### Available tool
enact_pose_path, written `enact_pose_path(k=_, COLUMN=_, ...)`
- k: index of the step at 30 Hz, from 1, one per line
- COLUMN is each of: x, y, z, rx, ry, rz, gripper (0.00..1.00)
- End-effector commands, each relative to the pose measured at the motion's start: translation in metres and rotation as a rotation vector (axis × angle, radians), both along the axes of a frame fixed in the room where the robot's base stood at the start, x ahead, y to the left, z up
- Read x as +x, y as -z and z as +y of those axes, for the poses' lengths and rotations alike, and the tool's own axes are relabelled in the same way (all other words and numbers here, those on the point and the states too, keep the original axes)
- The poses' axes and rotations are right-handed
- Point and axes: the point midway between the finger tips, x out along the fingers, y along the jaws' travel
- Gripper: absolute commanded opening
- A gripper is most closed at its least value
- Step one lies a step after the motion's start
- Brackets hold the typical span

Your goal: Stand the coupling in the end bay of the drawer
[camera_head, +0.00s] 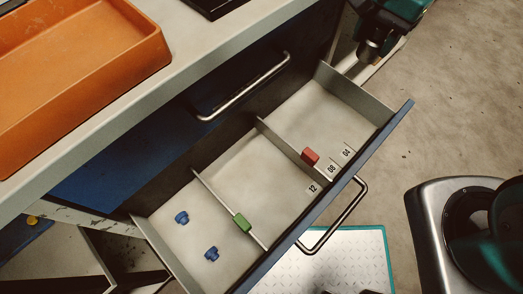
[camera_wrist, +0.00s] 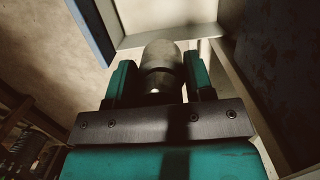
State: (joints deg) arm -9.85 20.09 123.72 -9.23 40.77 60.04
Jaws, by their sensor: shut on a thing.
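The coupling (camera_wrist: 160,58) is a grey metal cylinder with a darker band, seen in the wrist view. My gripper (camera_wrist: 160,82) is shut on it, one teal finger on each side. In the head view my gripper (camera_head: 374,46) shows at the top, by the right end of the open drawer (camera_head: 377,125); its height there is hard to judge. The drawer has three bays split by two thin dividers. The right end bay (camera_head: 315,105) holds no loose part. The left end bay (camera_head: 190,238) holds two small blue parts (camera_head: 182,217).
A red block (camera_head: 310,157) and a green block (camera_head: 242,222) sit at the dividers. Labels 04, 08 and 12 lie near the front wall. An orange tray (camera_head: 130,75) stands on the bench above. The drawer handle (camera_head: 340,220) sticks out in front.

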Motion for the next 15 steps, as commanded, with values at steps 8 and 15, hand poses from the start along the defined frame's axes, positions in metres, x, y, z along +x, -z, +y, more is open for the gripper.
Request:
enact_pose_path(k=8, x=-0.001, y=0.008, z=0.002, rx=0.000, ry=0.011, rz=0.003, gripper=0.16)
enact_pose_path(k=15, x=-0.002, y=0.071, z=0.001, rx=-0.002, ry=0.011, rz=0.008, gripper=0.16)
